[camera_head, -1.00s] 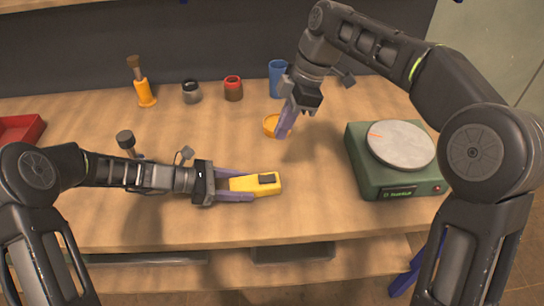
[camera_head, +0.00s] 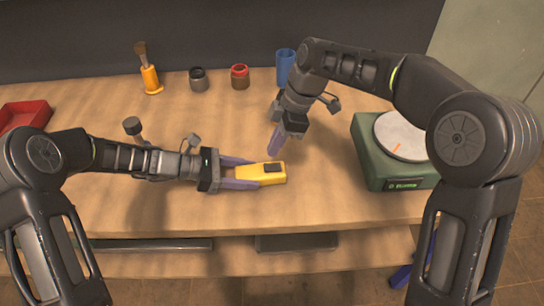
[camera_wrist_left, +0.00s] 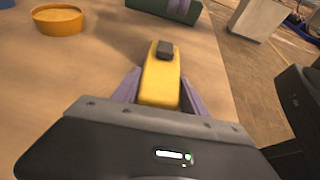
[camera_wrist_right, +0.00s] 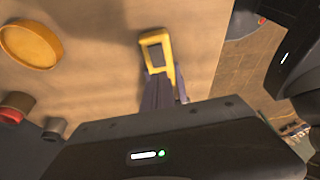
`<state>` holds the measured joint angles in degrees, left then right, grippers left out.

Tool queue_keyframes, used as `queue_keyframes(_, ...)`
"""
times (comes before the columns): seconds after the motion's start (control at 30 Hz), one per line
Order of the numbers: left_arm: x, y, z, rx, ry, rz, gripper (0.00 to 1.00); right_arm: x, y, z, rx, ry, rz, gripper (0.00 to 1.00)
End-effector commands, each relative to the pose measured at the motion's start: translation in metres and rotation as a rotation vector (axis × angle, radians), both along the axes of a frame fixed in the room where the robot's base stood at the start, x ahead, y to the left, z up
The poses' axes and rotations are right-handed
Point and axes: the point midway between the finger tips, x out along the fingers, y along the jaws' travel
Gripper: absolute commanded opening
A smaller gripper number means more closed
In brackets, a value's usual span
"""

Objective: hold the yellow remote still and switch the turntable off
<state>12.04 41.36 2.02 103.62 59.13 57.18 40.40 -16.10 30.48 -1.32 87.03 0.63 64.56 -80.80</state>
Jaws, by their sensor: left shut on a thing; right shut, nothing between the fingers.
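The yellow remote (camera_head: 262,174) lies flat, a dark button patch near its right end. My left gripper (camera_head: 247,172) is shut around its left part, a finger along each side; this also shows in the left wrist view, where the remote (camera_wrist_left: 160,78) points away. My right gripper (camera_head: 273,150) is shut and empty, pointing down just behind the remote. In the right wrist view the remote (camera_wrist_right: 157,50) is just ahead of its fingertips. The turntable (camera_head: 385,165) has a green base and a pale disc with an orange mark; my right arm hides its right side.
A shallow orange dish (camera_wrist_left: 58,20) also shows in the right wrist view (camera_wrist_right: 32,42). An orange-handled brush (camera_head: 150,80), dark jar (camera_head: 198,80), red-topped jar (camera_head: 240,77) and blue cup (camera_head: 285,66) stand at the back. A red tray (camera_head: 22,116) is far left.

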Motion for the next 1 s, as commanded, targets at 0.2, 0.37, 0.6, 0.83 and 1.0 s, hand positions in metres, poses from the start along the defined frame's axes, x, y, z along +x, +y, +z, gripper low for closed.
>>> queue_keyframes(0.2, -0.001, 0.000, -0.002, 0.003, 0.002, -0.001, 0.00, -0.001, 0.006, -0.034, -0.001, 0.002, 0.002, 0.00)
queue_keyframes(0.37, -0.001, 0.000, -0.002, 0.003, 0.002, -0.001, 0.00, -0.001, 0.007, -0.043, 0.000, 0.000, 0.001, 0.00)
queue_keyframes(0.6, -0.001, 0.000, -0.002, 0.003, 0.002, -0.001, 0.00, -0.001, 0.007, -0.044, 0.000, -0.001, 0.002, 0.00)
queue_keyframes(0.83, -0.001, 0.000, -0.002, 0.003, 0.002, -0.001, 0.00, -0.001, 0.009, -0.049, 0.000, 0.000, 0.001, 0.00)
queue_keyframes(1.0, -0.001, 0.000, -0.002, 0.002, 0.001, -0.002, 0.00, -0.001, 0.008, -0.050, -0.002, 0.002, 0.001, 0.00)
